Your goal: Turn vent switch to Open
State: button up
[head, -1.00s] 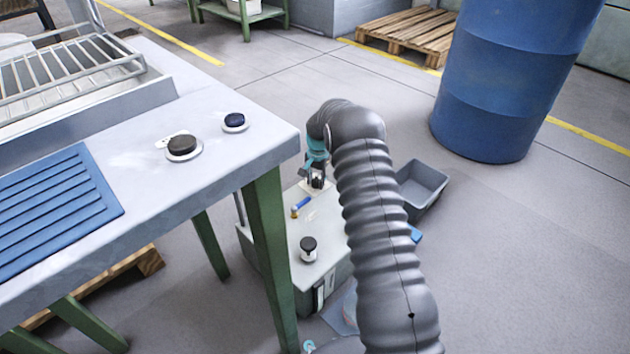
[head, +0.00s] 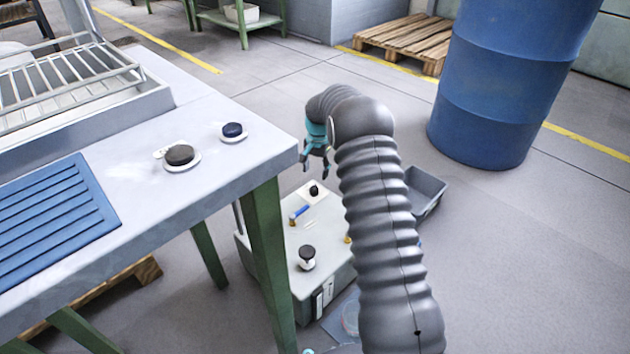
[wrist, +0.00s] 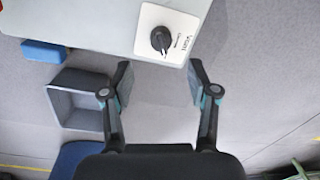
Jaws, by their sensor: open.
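The vent switch (wrist: 161,40) is a black rotary knob on a square white plate (wrist: 150,17) with small lettering, too blurred to read fully. In the head view the knob (head: 314,190) sits near the far corner of the grey box top (head: 335,221). My gripper (head: 316,163) is above that corner, apart from the knob. In the wrist view my gripper (wrist: 159,72) is open and empty, its fingers below the plate's edge in the picture. Which marking the knob points to cannot be told.
A blue-handled valve (head: 299,213) and a black round knob (head: 307,257) are also on the box. A steel table (head: 215,110) with green legs stands left of it. A grey bin (head: 424,192) is on the floor to the right, with a blue barrel (head: 500,85) behind.

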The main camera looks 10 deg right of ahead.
notch_tip(320, 180, up, 3)
jog(key=shift+r, duration=0.2)
dwell(0.5)
